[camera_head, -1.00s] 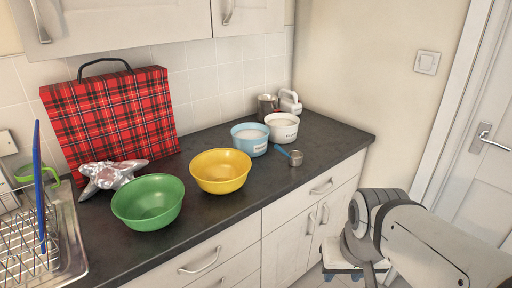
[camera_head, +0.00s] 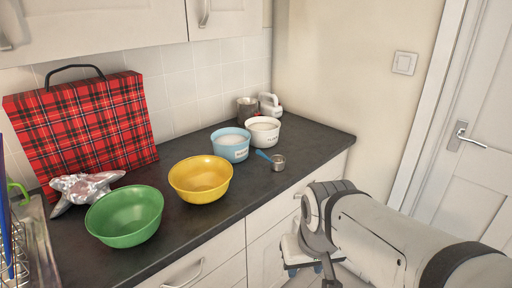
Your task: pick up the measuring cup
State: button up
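The measuring cup (camera_head: 278,163) is a small metal cup with a blue handle. It stands on the dark counter near the front edge, its handle pointing back and left toward the tubs. My gripper (camera_head: 303,268) is low in the picture, in front of the counter and below the cup, clear of it. My own wrist and arm partly cover it, so its finger opening cannot be made out.
A blue tub (camera_head: 231,146) and a white tub (camera_head: 263,132) stand just behind the cup. A metal pitcher (camera_head: 247,110) is behind them. A yellow bowl (camera_head: 201,180) and green bowl (camera_head: 125,217) are to the left. Bare counter lies right of the cup.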

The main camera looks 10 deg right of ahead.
aim_at(270, 159)
jog(key=i, duration=0.85)
jog(key=u, duration=0.05)
